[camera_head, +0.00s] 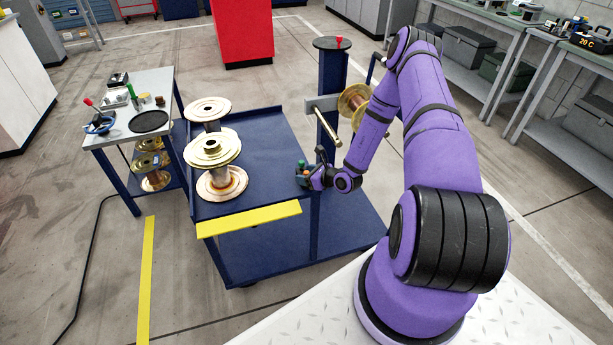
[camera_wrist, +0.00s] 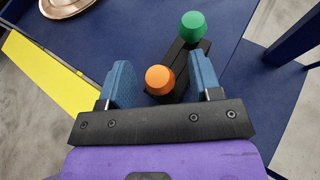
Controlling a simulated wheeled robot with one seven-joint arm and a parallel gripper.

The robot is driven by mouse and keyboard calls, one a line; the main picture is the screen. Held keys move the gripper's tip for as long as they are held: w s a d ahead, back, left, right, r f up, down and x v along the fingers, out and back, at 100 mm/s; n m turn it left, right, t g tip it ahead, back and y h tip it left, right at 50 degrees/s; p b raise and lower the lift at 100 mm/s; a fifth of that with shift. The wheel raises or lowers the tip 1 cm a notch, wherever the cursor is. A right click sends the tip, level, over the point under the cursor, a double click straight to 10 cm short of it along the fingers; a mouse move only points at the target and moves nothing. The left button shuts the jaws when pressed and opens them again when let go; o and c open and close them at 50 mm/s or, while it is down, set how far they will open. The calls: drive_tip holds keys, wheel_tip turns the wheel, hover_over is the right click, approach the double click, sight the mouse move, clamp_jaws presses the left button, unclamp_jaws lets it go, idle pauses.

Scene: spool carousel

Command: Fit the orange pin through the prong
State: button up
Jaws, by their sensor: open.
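The orange pin (camera_wrist: 160,79) has a round orange head and stands in a dark holder block (camera_wrist: 184,53) on the blue cart. My gripper (camera_wrist: 162,84) is open, with one blue finger on each side of the orange head; I cannot tell whether either finger touches it. A green-headed pin (camera_wrist: 193,25) stands in the same block, just beyond the fingers. In the head view my gripper (camera_head: 312,178) is low over the cart, partly hiding the block. A brass prong (camera_head: 325,131) sticks out from the blue post, above and behind my gripper. Its hole is too small to make out.
Several spools (camera_head: 213,150) stand on the left of the blue cart (camera_head: 265,150). The blue post (camera_head: 329,75) carries another spool (camera_head: 353,100), partly behind my arm. A yellow strip (camera_head: 249,219) marks the cart's front edge. A small side table (camera_head: 131,115) stands at left.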

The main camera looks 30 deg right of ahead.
drive_tip(key=c, duration=1)
drive_tip(key=shift+r, duration=0.15)
